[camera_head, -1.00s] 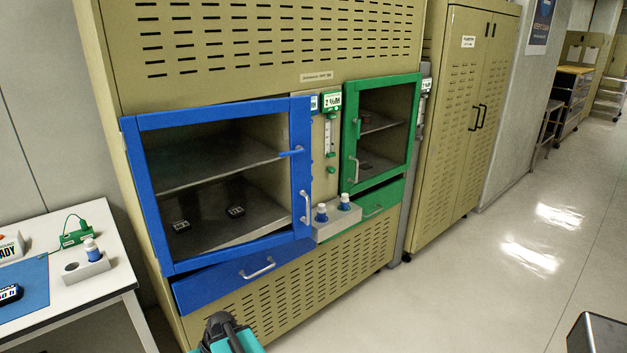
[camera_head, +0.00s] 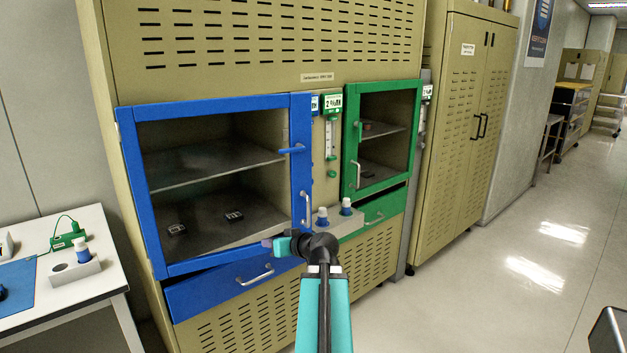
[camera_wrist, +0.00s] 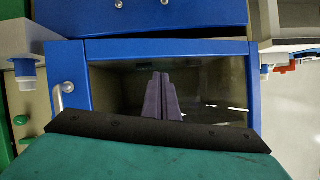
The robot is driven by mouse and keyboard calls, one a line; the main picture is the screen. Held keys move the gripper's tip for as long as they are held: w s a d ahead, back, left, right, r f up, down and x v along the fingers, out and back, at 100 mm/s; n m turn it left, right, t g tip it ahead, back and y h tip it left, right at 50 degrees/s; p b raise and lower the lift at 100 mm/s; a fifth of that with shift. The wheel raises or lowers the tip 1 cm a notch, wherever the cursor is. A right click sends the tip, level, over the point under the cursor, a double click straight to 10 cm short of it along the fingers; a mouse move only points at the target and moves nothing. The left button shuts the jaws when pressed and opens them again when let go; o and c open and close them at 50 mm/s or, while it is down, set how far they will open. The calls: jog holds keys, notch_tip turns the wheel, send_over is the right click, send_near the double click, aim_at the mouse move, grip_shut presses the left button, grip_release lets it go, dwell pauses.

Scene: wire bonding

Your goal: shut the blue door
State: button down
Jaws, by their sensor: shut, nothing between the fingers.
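The blue door (camera_head: 215,108) is a framed window on the left of the cabinet front, with a pale bar handle (camera_head: 305,208) and a blue latch (camera_head: 291,149) lying level on its right side. It looks nearly in line with the cabinet; I cannot tell whether it is flush. My gripper (camera_head: 268,242) is at the door's lower right, its fingers shut and empty. In the wrist view, my shut fingers (camera_wrist: 160,98) stand before the window, the blue frame (camera_wrist: 155,48) beyond them and the handle (camera_wrist: 62,97) to the left. Contact is unclear.
A blue drawer (camera_head: 215,290) lies below the door. A small ledge (camera_head: 345,222) with bottles sits at right, beside the green door (camera_head: 416,130). A white table (camera_head: 90,292) stands at left.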

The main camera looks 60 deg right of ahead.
jog(key=s+d+r+t+h+b, duration=0.1)
jog(key=s+d+r+h+b, duration=0.1)
jog(key=s+d+r, duration=0.3)
jog(key=s+d+r+t+h+b, duration=0.1)
jog(key=s+d+r+h, duration=0.3)
jog(key=s+r, duration=0.7)
notch_tip(320, 180, up, 3)
jog(key=shift+d+f+m+h+b, duration=0.2)
jog(key=shift+d+m+h+b, duration=0.15)
jog(key=shift+d, duration=0.5)
jog(key=shift+w+d+r+p, duration=0.15)
jog(key=shift+w+d+p, duration=0.2)
jog(key=shift+p, duration=1.65)
jog(key=p+x, duration=0.1)
jog(key=p, duration=0.6)
jog(key=shift+w+d, duration=0.1)
jog(key=shift+w, duration=0.2)
jog(key=p, duration=0.7)
send_near(308, 167)
jog(key=shift+x, duration=3.25)
jog(key=shift+d, duration=0.15)
